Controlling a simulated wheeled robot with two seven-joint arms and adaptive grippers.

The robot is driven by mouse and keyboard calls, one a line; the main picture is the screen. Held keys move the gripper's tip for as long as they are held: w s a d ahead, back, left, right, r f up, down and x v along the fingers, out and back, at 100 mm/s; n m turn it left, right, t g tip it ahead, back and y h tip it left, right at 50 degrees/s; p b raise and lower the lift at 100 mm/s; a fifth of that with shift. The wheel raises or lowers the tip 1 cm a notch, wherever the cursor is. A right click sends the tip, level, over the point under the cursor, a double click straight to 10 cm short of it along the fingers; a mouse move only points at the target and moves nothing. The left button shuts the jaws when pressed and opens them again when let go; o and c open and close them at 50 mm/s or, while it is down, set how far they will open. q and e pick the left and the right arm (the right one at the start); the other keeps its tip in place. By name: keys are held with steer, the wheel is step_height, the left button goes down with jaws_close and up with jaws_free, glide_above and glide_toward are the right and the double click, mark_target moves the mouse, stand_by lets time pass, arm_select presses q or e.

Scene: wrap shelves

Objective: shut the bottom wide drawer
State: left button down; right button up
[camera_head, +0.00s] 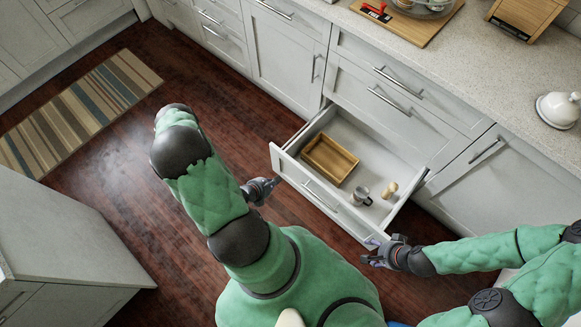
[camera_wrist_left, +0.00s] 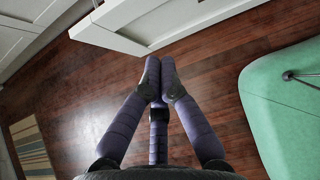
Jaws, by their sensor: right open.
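The bottom wide drawer (camera_head: 287,162) stands pulled out from the white cabinet, with a bar handle (camera_head: 320,196) on its front. It holds a wooden tray, a metal mug (camera_head: 360,196) and a small light wooden item (camera_head: 389,190). My left gripper (camera_head: 274,184) is just outside the left end of the drawer front; contact cannot be told. In the left wrist view its fingertips (camera_wrist_left: 160,80) meet, with nothing between them, below a white panel edge (camera_wrist_left: 150,45). My right gripper (camera_head: 370,251) is open and empty by the front's right end.
The counter (camera_head: 500,85) above holds a wooden board (camera_head: 425,30) and a white lidded dish (camera_head: 558,108). A grey island (camera_head: 70,235) stands at left, and a striped rug (camera_head: 85,110) lies on the wooden floor. The floor left of the drawer is clear.

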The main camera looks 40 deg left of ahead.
arm_select(q)
steer(key=b, duration=0.5)
glide_toward(296, 169)
step_height(296, 169, down, 4)
steer(key=shift+w+d+r+b, duration=0.15)
steer(key=shift+w+b, duration=0.2)
steer(key=shift+w, duration=1.55)
